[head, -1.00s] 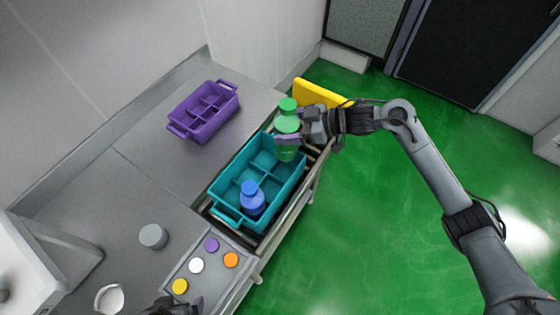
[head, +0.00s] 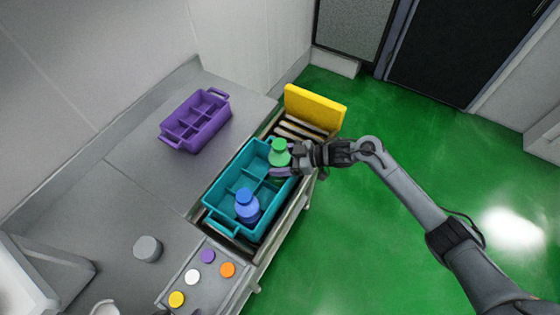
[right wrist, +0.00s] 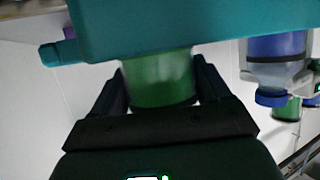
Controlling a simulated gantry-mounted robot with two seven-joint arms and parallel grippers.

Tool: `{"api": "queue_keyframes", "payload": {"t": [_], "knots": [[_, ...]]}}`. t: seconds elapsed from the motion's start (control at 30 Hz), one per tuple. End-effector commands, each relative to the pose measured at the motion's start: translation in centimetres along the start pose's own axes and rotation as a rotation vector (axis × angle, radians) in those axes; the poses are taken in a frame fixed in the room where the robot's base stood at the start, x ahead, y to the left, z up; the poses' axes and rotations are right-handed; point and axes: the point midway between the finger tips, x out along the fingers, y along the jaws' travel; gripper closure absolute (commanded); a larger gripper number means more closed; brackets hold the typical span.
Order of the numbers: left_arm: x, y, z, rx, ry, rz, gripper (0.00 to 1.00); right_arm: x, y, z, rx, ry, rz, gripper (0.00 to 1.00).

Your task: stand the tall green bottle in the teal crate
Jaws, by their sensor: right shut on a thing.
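The tall green bottle (head: 279,152) is upright at the far right end of the teal crate (head: 224,226). My right gripper (head: 285,160) is shut on it from the right. In the right wrist view, which is upside down, the green bottle (right wrist: 160,82) is between the fingers, and the teal crate's wall (right wrist: 200,28) hides its lower part. I cannot tell whether its base touches the crate floor. A blue bottle (head: 246,208) stands in a near compartment of the crate. Only a dark sliver at the bottom edge of the head view may be my left gripper.
The teal crate sits on a roller conveyor (head: 300,130) with a yellow end plate (head: 315,106). A purple crate (head: 195,122) is on the grey counter to the left. A grey cylinder (head: 148,249) and a panel of coloured buttons (head: 210,285) are nearer.

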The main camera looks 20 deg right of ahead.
Motion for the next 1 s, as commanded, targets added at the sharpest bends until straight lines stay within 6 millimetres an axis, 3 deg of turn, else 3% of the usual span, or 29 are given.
{"api": "queue_keyframes", "payload": {"t": [0.5, 0.53, 0.6, 1.0], "knots": [[0.26, 0.22, 0.01, -0.009, 0.002, 0.007, 0.0, 0.5, 0.1, 1.08, -0.003, 0.004, 0.002, 0.78], [0.27, 0.25, 0.01, -0.01, 0.002, 0.008, 0.0, 0.52, 0.03, 1.29, -0.001, 0.0, 0.001, 0.22], [0.2, 0.29, -0.02, -0.012, 0.002, 0.009, 0.0, 0.49, 0.03, 1.21, -0.001, 0.0, 0.001, 0.13], [0.01, 0.23, -0.07, -0.01, 0.002, 0.008, 0.0, -0.31, 0.07, 0.99, -0.001, -0.001, 0.002, 0.13]]}}
